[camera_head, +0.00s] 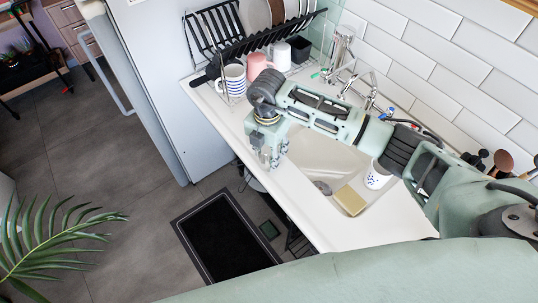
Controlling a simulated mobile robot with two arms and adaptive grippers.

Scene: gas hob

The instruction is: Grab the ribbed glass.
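No clearly ribbed glass can be made out in the head view. Cups stand at the drying rack: a blue-striped white mug (234,82), a pink cup (258,66), a white cup (281,57) and a black cup (300,50). A white cup with blue marks (377,177) is at the sink, partly behind my arm. My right arm reaches in from the right across the sink. Its gripper (270,160) points down near the counter's front edge, in front of the cups. Its fingers are too small to read. My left gripper is out of view.
The black drying rack (207,35) holds plates behind the cups. A fridge (155,80) borders the counter on the left. The counter's front right is clear.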

